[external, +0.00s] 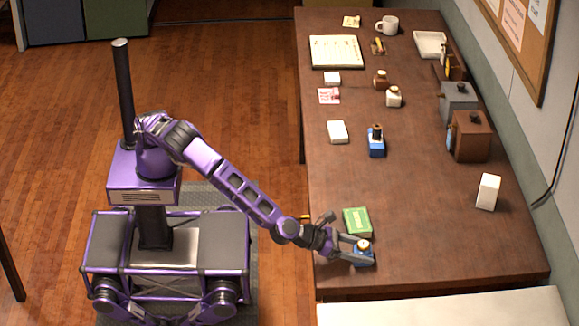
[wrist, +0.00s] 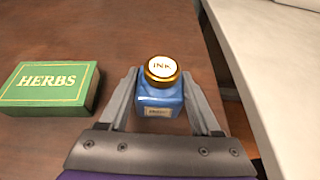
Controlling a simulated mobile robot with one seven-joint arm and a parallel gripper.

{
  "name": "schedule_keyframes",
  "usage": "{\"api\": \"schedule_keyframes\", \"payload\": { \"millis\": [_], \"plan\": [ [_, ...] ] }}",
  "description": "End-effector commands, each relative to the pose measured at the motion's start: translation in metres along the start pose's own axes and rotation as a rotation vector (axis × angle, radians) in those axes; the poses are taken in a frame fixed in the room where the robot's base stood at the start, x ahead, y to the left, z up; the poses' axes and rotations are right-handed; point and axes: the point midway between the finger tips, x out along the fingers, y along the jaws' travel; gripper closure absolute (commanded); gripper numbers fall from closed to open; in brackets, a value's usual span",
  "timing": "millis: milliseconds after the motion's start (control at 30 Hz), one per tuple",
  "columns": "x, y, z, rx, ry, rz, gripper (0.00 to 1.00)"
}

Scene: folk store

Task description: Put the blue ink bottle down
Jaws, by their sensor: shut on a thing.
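The blue ink bottle (wrist: 160,100) has a gold-rimmed cap with a white top marked INK. It is between the two fingers of my gripper (wrist: 163,104), which is shut on it. In the external view, the bottle (external: 363,254) is near the front end of the brown table (external: 440,255), and my gripper (external: 357,252) reaches it from the left. The bottle looks upright and at or very close to the tabletop. I cannot tell whether its base touches the table.
A pale counter (wrist: 275,60) adjoins on the right. Another blue bottle with a dark top (external: 376,142) stands farther back. Table to the bottle's right is clear up to a white box (external: 488,192).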

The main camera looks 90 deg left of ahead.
Motion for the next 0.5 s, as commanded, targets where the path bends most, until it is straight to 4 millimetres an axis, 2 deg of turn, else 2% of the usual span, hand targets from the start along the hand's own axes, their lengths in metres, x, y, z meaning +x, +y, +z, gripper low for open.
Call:
{"api": "schedule_keyframes", "payload": {
  "millis": [300, 333, 467, 500],
  "plan": [
    [0.0013, -0.0001, -0.0023, -0.001, -0.001, 0.0, 0.96],
    [0.0009, -0.0001, -0.0016, -0.001, -0.001, 0.0, 0.32],
    [0.0007, 0.0, -0.0013, -0.001, -0.001, 0.0, 0.08],
    [0.0007, 0.0, -0.0012, -0.001, -0.001, 0.0, 0.05]
  ]
}}
